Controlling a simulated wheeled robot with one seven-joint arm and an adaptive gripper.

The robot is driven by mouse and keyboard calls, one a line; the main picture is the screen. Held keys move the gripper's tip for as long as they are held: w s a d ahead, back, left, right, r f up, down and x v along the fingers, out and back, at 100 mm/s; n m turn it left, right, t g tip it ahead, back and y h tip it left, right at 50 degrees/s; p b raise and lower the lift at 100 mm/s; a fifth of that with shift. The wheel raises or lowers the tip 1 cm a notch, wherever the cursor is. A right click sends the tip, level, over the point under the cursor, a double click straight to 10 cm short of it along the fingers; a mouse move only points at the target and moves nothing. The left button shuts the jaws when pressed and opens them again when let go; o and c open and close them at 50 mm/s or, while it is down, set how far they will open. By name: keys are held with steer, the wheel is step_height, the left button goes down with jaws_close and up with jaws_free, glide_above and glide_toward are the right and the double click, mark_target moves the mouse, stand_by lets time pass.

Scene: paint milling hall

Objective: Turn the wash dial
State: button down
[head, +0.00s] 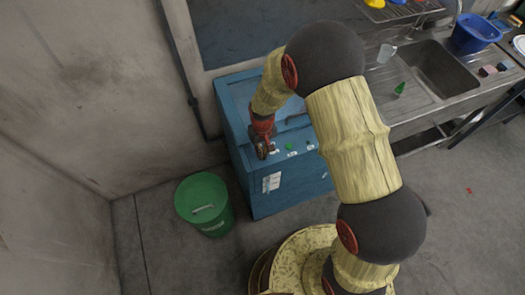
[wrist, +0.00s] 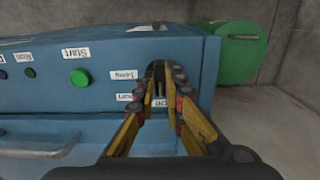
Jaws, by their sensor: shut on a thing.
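The blue washing machine (head: 285,195) stands against the wall in the head view, and its front panel (wrist: 50,100) fills the left of the wrist view. My gripper (head: 263,149) is at the panel's left end in the head view. In the wrist view my gripper (wrist: 165,75) has its two fingers closed around a small grey part, which I take to be the wash dial (wrist: 160,89). The fingers hide most of the dial, so its pointer cannot be read. Small white labels surround it. A green button (wrist: 79,78) labelled "Start" sits to the left.
A green lidded bin (head: 204,203) stands left of the machine. A steel sink counter (head: 440,75) with a blue bucket (head: 474,33) is to the right. A green cone-like object (head: 399,89) stands on the counter. A metal handle (wrist: 42,150) sticks out from the machine.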

stand_by(0.3)
steer(key=c, duration=2)
jaws_free()
steer(key=shift+o, duration=0.6)
step_height(320, 180, up, 12)
steer(key=s+d+r+m+t+b, duration=0.1)
steer(key=s+d+r+t+b, duration=0.1)
steer(key=s+d+r+b, duration=0.2)
steer(key=s+d+r+m+t+b, duration=0.1)
steer(key=s+d+r+b, duration=0.3)
steer(key=s, duration=0.5)
steer(key=s+d+r+m+t+b, duration=0.1)
steer(key=s+d+r+t+b, duration=0.1)
steer(key=s+d+r+b, duration=0.3)
steer(key=s+d+b, duration=0.1)
steer(key=s, duration=0.1)
steer(key=shift+s+d+t, duration=0.15)
steer(key=shift+s+t, duration=0.15)
